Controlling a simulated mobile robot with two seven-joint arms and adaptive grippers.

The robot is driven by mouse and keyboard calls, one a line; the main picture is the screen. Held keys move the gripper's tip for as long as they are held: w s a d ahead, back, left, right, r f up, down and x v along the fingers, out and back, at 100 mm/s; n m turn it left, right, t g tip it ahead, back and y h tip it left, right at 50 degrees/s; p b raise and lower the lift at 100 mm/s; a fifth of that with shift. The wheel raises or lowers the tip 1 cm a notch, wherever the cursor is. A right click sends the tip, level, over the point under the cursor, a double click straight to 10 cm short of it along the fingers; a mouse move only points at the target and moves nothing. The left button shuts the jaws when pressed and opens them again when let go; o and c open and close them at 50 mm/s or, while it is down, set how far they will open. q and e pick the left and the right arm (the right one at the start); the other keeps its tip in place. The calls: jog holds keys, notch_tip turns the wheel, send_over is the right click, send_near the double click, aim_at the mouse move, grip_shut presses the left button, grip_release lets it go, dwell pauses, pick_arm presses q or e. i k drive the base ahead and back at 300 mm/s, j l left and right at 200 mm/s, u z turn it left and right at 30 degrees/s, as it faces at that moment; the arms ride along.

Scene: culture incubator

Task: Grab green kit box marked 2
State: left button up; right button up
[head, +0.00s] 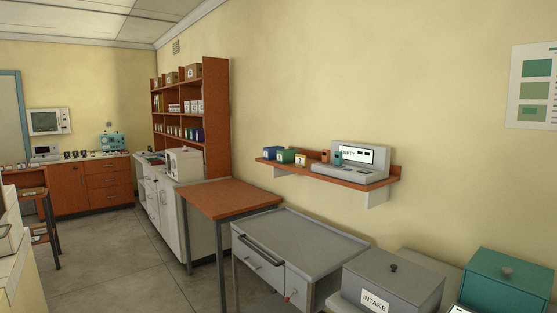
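Any number on the green box is too small to read. More small coloured boxes, some blue and green, stand on a lower shelf of the tall wooden bookcase (217,120), and their markings are also unreadable. Neither of my grippers is in view.
A grey device (361,158) stands on the wall shelf's right part. Below are a brown table (228,198), a grey cart (297,242), a grey box labelled INTAKE (392,280) and a teal box (507,280). Open floor (130,265) lies at left.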

aim_at(284, 155)
jog(key=u, duration=0.45)
jog(key=i+j+u, duration=0.15)
jog(key=i+u, duration=0.55)
jog(key=i, duration=3.4)
jog(key=i+j+z, duration=0.1)
jog(key=i+z, duration=0.4)
jog(key=i+j+z, duration=0.3)
jog(key=z, duration=1.95)
